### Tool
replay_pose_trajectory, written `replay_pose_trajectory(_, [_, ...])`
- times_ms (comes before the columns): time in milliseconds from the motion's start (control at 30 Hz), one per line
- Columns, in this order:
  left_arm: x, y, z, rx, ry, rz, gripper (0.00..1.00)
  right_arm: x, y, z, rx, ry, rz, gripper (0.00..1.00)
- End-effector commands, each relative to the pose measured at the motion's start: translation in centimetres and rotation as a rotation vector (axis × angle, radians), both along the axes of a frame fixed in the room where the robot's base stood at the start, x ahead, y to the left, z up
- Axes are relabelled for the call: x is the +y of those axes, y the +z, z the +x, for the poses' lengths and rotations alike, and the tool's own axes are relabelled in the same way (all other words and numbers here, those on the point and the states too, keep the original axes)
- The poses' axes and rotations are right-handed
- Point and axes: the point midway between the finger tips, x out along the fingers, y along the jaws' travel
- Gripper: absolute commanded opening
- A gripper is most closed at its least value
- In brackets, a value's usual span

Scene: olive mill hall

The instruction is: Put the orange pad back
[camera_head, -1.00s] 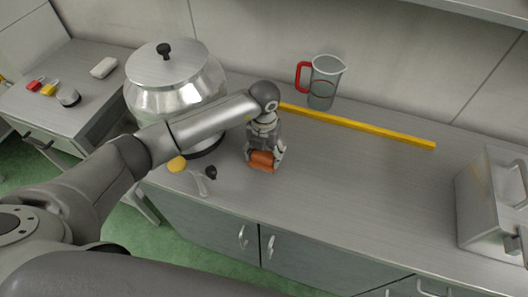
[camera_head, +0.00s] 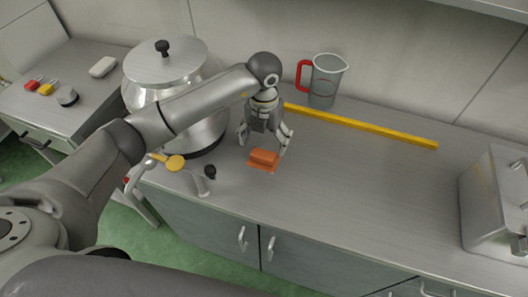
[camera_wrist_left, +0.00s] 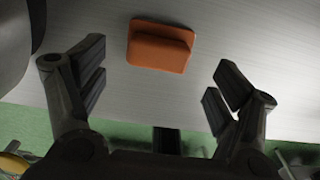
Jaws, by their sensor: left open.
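The orange pad (camera_head: 263,159) lies on the grey counter (camera_head: 340,190), near its front edge. It also shows in the left wrist view (camera_wrist_left: 160,46), with a raised ridge along one side. My left gripper (camera_head: 264,146) is open and empty, just above and behind the pad, with its fingers spread wide. In the left wrist view the pad lies beyond and between the open fingers (camera_wrist_left: 160,88), apart from both. My right gripper is not in view.
A large lidded metal vessel (camera_head: 165,72) stands left of my gripper. A clear jug (camera_head: 325,80) with a red handle and a yellow bar (camera_head: 365,127) are behind. A metal box (camera_head: 497,205) stands at right. The counter between is clear.

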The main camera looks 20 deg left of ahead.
Motion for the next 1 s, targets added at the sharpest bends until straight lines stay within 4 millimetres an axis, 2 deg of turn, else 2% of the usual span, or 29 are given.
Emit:
replay_pose_trajectory(33, [0.0, 0.9, 0.1, -0.006, 0.0, 0.0, 0.85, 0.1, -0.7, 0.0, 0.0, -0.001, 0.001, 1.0])
replay_pose_trajectory(200, [0.0, 4.0, 0.1, -0.004, 0.001, 0.0, 0.85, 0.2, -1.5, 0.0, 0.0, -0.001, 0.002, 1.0])
replay_pose_trajectory(333, [0.0, 5.4, 0.0, -0.001, 0.0, 0.0, 0.85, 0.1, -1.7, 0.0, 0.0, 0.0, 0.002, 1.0])
replay_pose_trajectory(500, [0.0, 5.9, 0.0, 0.001, 0.001, 0.001, 0.85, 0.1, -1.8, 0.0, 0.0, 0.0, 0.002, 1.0])
replay_pose_trajectory(1000, [0.0, 5.9, 0.0, 0.001, 0.001, 0.0, 0.85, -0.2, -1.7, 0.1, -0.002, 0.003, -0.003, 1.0])
